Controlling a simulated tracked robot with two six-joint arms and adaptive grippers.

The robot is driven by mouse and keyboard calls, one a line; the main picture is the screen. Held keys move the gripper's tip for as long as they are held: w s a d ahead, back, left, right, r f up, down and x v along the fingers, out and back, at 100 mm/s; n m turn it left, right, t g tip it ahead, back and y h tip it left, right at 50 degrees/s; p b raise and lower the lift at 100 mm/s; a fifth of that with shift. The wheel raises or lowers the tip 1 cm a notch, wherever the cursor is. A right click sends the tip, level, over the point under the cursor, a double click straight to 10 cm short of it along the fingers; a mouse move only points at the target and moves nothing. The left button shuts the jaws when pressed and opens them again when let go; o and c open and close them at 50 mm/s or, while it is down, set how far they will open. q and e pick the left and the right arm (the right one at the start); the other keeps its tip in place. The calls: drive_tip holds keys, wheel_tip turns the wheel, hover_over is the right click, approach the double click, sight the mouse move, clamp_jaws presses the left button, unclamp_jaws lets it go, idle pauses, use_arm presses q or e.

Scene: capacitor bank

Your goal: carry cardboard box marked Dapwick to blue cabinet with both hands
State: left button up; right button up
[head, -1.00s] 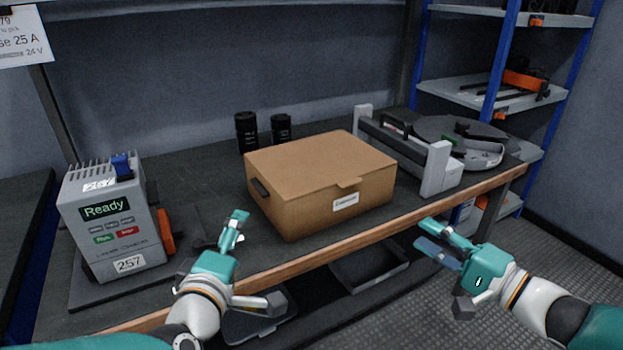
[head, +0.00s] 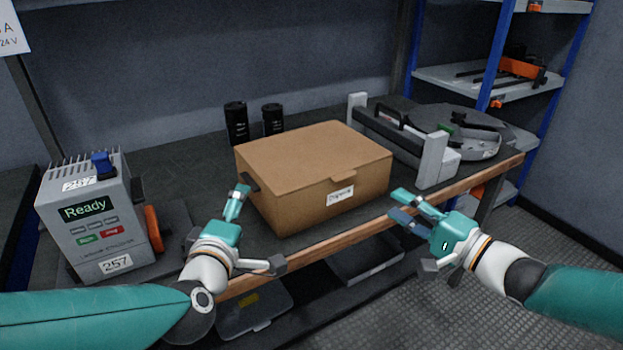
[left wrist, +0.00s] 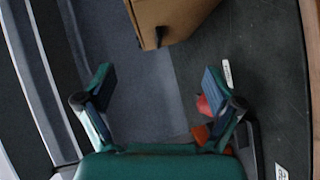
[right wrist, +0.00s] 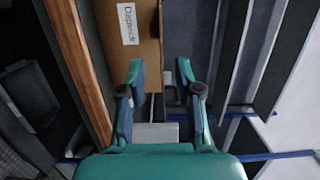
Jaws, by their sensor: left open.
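The closed cardboard box (head: 300,185) stands on the dark workbench. Its white front label (head: 340,195) reads Dapwick in the right wrist view (right wrist: 128,24). A dark handle (head: 249,182) shows on its left side. My left gripper (head: 257,229) is open and empty by the box's left front; in the left wrist view the box (left wrist: 172,14) lies beyond the fingers. My right gripper (head: 397,203) has its fingers apart, with nothing between them, just off the box's right front edge. I cannot make out a blue cabinet for certain.
A grey device (head: 95,215) reading Ready stands left. Two black cylinders (head: 237,123) are behind the box. A grey machine with a handle and round plate (head: 455,130) is close to its right. A blue-framed shelf (head: 470,80) stands at right. The bench edge (head: 320,250) runs in front.

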sight(252, 191)
use_arm(q)
drive_tip(key=w, duration=0.4)
drive_tip(key=w+f, duration=0.1)
drive_tip(key=w, duration=0.3)
drive_tip(key=w+f, duration=0.1)
drive_tip(key=w, duration=0.3)
drive_tip(key=shift+a+f, duration=0.1)
drive_tip(key=shift+f, duration=0.15)
use_arm(e)
drive_tip(key=x, duration=1.2)
use_arm(q)
drive_tip(key=shift+s, duration=0.1)
drive_tip(key=c, duration=0.8)
use_arm(e)
clamp_jaws()
use_arm(q)
drive_tip(key=shift+c, duration=1.3)
use_arm(e)
drive_tip(key=shift+s, duration=0.1)
drive_tip(key=shift+r, duration=0.1)
